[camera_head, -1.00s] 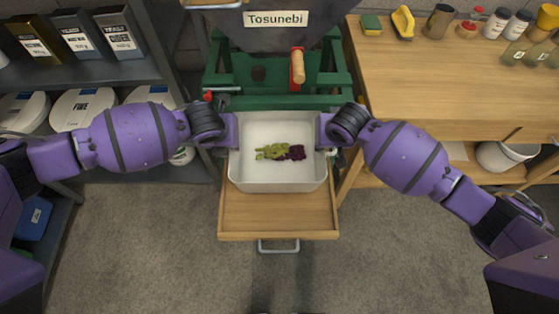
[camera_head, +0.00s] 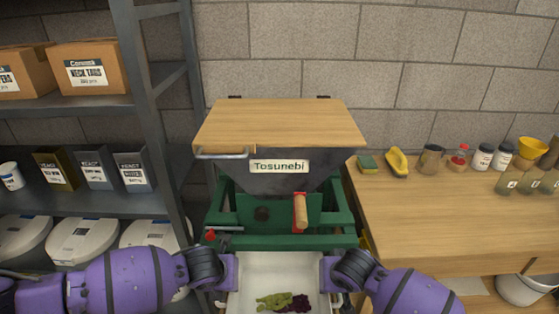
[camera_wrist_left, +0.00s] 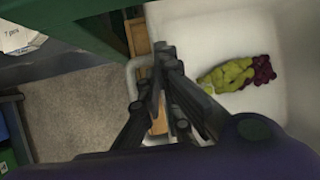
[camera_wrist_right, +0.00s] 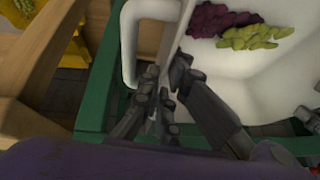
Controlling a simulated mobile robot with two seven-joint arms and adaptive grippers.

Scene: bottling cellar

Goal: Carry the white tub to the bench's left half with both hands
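The white tub (camera_head: 252,271) is at the bottom of the head view, in front of the green machine (camera_head: 340,215); its lower part is cut off. Green and dark red grapes lie in it. My left gripper (camera_wrist_left: 167,62) has its fingers closed at the tub's left side, by its white loop handle (camera_wrist_left: 133,75). My right gripper (camera_wrist_right: 168,78) has its fingers on either side of the tub's wall at the other end, near a like handle (camera_wrist_right: 130,45). Both appear shut on the tub. The head view does not show whether it is lifted.
The wooden bench (camera_head: 450,220) is on the right, its left half clear in front. A sponge (camera_head: 367,164), yellow brush (camera_head: 397,163) and jars line its back. A dark shelf rack (camera_head: 150,110) stands left. The machine's hopper has a wooden lid (camera_head: 280,125).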

